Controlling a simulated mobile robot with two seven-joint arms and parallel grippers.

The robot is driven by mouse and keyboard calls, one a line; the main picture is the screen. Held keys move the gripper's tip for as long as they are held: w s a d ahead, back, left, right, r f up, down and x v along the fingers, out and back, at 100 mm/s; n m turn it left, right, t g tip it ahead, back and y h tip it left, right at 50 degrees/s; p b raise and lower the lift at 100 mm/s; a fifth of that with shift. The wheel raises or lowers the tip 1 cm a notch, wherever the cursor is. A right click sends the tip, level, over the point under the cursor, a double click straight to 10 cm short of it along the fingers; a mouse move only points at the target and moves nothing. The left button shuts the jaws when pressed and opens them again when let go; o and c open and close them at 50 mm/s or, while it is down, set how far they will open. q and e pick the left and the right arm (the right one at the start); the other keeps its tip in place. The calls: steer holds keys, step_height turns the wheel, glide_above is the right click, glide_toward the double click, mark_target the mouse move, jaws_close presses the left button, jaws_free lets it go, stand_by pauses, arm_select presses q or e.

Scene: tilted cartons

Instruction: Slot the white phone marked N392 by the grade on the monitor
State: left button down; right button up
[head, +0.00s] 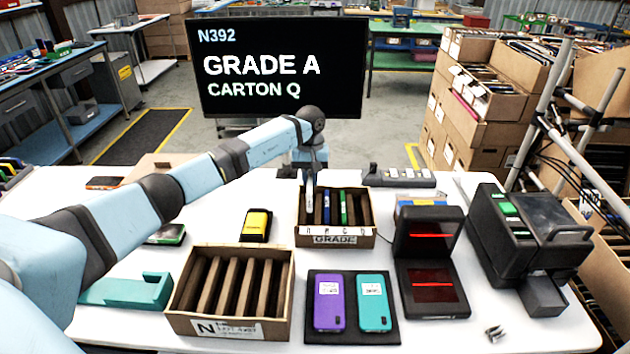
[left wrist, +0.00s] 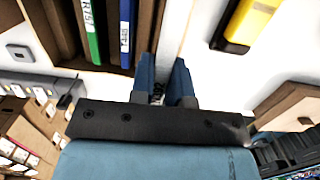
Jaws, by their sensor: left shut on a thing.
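The monitor (head: 280,68) reads N392, GRADE A, CARTON Q. In the left wrist view the fingers (left wrist: 165,88) are close together beside the blue phone (left wrist: 126,35). My right gripper is out of view.
A carton marked N (head: 187,315) with empty slots stands in front. A purple phone (head: 329,302) and a teal phone (head: 374,302) lie on a black mat.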

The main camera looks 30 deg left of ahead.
arm_select(q)
steer(key=shift+f, duration=0.55)
steer(key=shift+f+b, duration=1)
steer(key=shift+f, duration=1.05)
step_height(320, 180, down, 3)
steer(key=b, duration=0.3)
steer(key=shift+f+b, duration=0.45)
steer(key=shift+f, duration=0.15)
steer(key=shift+f+b, duration=0.3)
steer(key=shift+b, duration=0.1)
steer(key=c, duration=1)
jaws_free()
